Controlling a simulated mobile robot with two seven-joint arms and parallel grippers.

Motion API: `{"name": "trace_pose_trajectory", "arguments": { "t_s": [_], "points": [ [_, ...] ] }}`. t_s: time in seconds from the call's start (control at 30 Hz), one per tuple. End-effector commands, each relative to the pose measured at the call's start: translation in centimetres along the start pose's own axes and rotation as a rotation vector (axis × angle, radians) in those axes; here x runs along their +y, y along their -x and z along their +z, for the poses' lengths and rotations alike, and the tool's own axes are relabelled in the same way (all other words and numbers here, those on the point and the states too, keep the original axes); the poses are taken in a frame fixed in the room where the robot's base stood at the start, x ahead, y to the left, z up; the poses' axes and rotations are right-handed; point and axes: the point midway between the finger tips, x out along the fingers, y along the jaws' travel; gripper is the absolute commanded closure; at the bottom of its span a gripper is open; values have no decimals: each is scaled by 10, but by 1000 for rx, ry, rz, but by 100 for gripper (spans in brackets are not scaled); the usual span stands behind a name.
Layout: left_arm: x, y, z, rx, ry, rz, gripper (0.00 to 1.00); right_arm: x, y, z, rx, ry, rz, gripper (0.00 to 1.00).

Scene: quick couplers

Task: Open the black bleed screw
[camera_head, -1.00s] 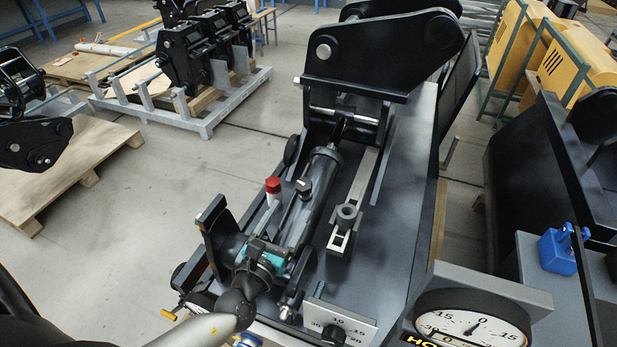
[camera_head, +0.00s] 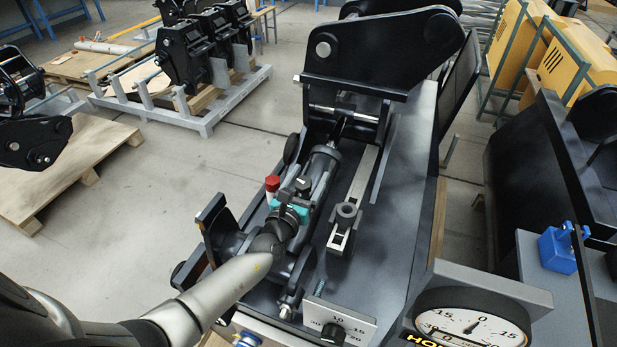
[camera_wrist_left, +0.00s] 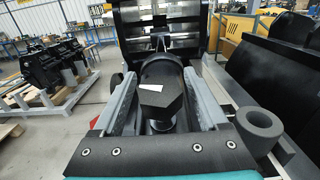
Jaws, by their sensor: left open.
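The black bleed screw (camera_head: 303,184) stands on the black cylinder (camera_head: 325,170) in the cradle. In the left wrist view the screw's dark hex head (camera_wrist_left: 165,103) fills the middle, with a small white mark on top. My left gripper (camera_head: 299,193) comes in from the lower left and is at the screw. Its two grey fingers lie apart on either side of the hex head, with gaps visible, so it is open and not gripping. The gripper partly hides the screw and cylinder in the head view. My right gripper is not in view.
A red-capped fitting (camera_head: 272,184) stands close left of the gripper. A grey slotted bracket with a ring (camera_head: 346,212) is to the right. An upright black plate (camera_head: 213,222) stands left of my wrist. A dial gauge (camera_head: 470,322) and knob panel (camera_head: 338,325) are in front.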

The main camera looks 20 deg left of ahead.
Motion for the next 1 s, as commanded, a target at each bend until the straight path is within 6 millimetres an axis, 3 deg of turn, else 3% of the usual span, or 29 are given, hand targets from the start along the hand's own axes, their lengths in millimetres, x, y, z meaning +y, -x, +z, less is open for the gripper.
{"name": "trace_pose_trajectory", "arguments": {
  "t_s": [0.2,0.87,1.0],
  "points": [
    [0,0,0,0,1,0,25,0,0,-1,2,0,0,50],
    [0,0,0,0,1,0,99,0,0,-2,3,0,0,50],
    [0,0,0,0,1,0,100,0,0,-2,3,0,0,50]
  ]
}}
